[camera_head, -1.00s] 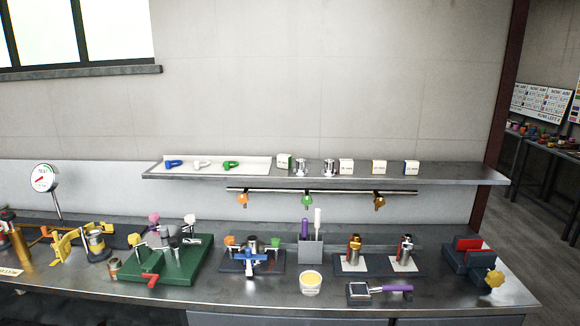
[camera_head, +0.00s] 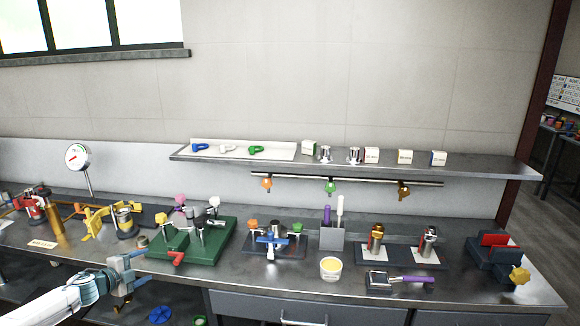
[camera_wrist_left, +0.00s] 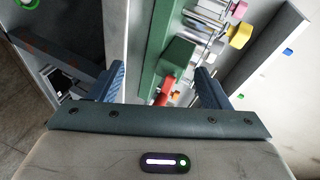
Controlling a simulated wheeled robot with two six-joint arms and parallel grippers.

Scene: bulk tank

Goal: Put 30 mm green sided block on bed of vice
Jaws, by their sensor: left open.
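A small white block with a green side (camera_head: 308,147) stands on the wall shelf, left of two shiny metal pieces. The vice (camera_head: 484,261) is dark blue-grey with red jaw faces and a yellow knob, at the right end of the bench. Its bed is hard to make out from here. My left gripper (camera_head: 122,272) is open and empty near the bench's front edge at the left, far from block and vice. In the left wrist view its two fingers (camera_wrist_left: 160,82) are apart, with the green fixture beyond them. My right gripper is not in view.
Coloured hooks hang from a rail below. The bench holds a green fixture (camera_head: 214,243), a grey holder (camera_head: 332,238), a yellow-topped tub (camera_head: 331,268) and a purple-handled tool (camera_head: 412,280).

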